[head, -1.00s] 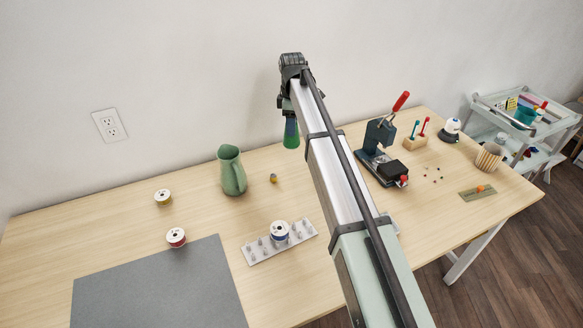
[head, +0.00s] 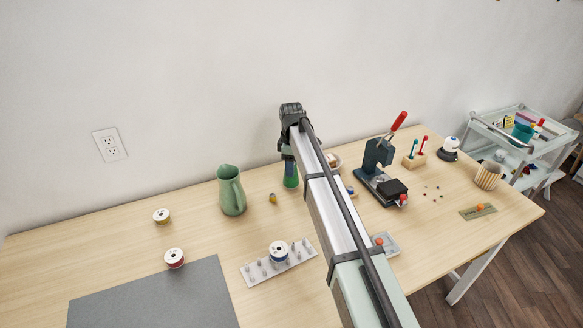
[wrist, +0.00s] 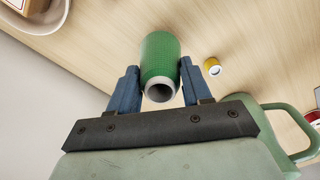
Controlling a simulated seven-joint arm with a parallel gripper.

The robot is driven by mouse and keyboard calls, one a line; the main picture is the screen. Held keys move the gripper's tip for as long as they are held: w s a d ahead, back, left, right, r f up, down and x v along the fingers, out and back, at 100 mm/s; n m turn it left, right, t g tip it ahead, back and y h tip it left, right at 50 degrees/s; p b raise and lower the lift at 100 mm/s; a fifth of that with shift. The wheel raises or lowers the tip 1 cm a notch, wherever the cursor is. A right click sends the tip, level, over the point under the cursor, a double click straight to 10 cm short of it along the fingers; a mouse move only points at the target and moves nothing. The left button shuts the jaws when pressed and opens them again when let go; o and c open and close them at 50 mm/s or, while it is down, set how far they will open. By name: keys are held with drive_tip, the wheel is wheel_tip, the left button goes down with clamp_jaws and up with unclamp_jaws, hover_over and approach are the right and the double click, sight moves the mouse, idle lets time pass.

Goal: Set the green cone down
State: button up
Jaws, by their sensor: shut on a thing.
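The green cone (head: 290,177) is a tapered thread cone with a hollow pale end, seen in the wrist view (wrist: 160,55). My gripper (wrist: 159,68) is shut on it, with one blue finger on each side. In the head view my gripper (head: 288,156) is at the back of the wooden table (head: 110,239), with the cone hanging below it. The cone's lower end is close to the tabletop. I cannot tell whether it touches.
A green pitcher (head: 231,190) stands left of the cone, and a small yellow item (head: 273,198) lies between them in front. A pegged rack with a spool (head: 278,252) is nearer. A press (head: 378,165) stands to the right. Bare wood lies in front of the cone.

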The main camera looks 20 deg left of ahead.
drive_tip(key=shift+f, duration=0.4)
drive_tip(key=shift+f, duration=0.1)
drive_tip(key=o, duration=1.4)
wheel_tip(320, 180, up, 12)
drive_tip(key=shift+r, duration=0.1)
